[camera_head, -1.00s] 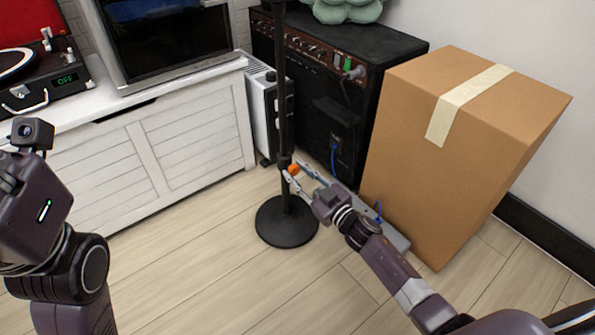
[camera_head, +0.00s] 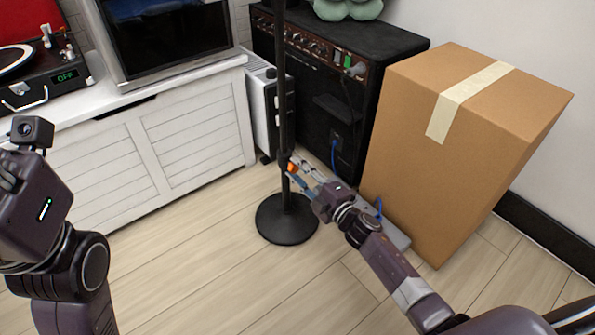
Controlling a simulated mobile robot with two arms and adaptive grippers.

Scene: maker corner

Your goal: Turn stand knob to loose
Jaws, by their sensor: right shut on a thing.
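A black stand (camera_head: 282,95) rises from a round black base (camera_head: 287,219) on the wooden floor. A small orange knob (camera_head: 291,168) sits on the side of its pole, low down. My right gripper (camera_head: 294,171) reaches in from the lower right and is shut on the orange knob, its fingers on either side of it. The knob is partly covered by the fingers, and any mark on it is too small to read. My left arm (camera_head: 40,200) shows at the left edge; its gripper fingers are not in view.
A black amplifier (camera_head: 335,85) and a white heater (camera_head: 268,110) are behind the stand. A white cabinet (camera_head: 150,160) lines the left wall. The floor left of the base is clear.

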